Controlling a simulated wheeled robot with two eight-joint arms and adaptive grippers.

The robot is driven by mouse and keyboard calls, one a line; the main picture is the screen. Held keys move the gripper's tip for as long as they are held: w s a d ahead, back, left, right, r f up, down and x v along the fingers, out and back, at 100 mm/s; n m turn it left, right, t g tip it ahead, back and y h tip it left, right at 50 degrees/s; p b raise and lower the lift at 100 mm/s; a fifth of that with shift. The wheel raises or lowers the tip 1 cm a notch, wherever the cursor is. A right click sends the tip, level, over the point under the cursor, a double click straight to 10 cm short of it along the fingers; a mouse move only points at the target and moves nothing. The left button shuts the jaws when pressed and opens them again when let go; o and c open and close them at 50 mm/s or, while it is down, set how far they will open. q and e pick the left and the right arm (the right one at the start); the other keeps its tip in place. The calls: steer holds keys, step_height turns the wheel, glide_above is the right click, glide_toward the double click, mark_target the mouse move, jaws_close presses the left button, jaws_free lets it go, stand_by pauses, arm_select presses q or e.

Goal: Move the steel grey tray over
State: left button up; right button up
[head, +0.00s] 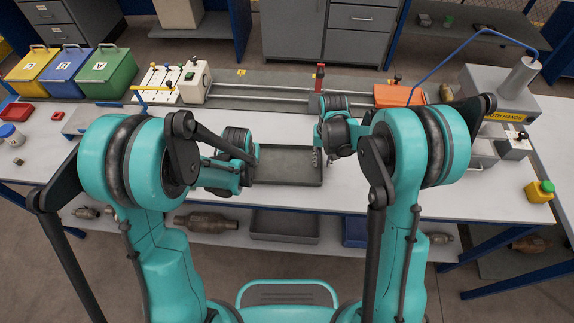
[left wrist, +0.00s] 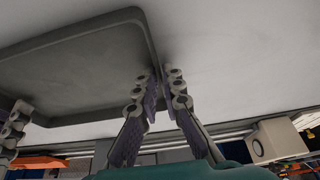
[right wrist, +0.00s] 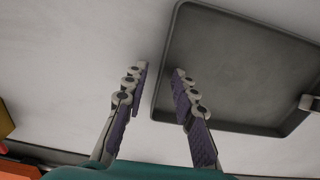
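The steel grey tray (head: 287,180), shallow and rectangular with a raised rim, lies on the white bench top between my two grippers. My left gripper (head: 248,172) is at its left end. In the left wrist view the fingertips (left wrist: 159,76) close in on the tray's rim (left wrist: 149,40), one finger inside and one outside. My right gripper (head: 317,157) is at its right end. In the right wrist view its fingers (right wrist: 159,75) stand apart on either side of the tray's rim (right wrist: 168,50), with gaps showing. My arms hide part of the tray in the head view.
Yellow (head: 33,66), blue (head: 67,71) and green (head: 106,74) bins stand at the left. A rail fixture (head: 270,92) runs behind the tray, with an orange block (head: 398,95) at its right. A grey machine (head: 500,90) stands at the right. White bench in front of the tray is clear.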

arm_select(q)
steer(key=shift+f, duration=0.15)
arm_select(e)
steer(key=shift+f, duration=0.15)
arm_select(q)
steer(key=shift+c, duration=0.3)
arm_select(e)
steer(key=shift+c, duration=0.3)
arm_select(q)
jaws_close()
arm_select(e)
jaws_close()
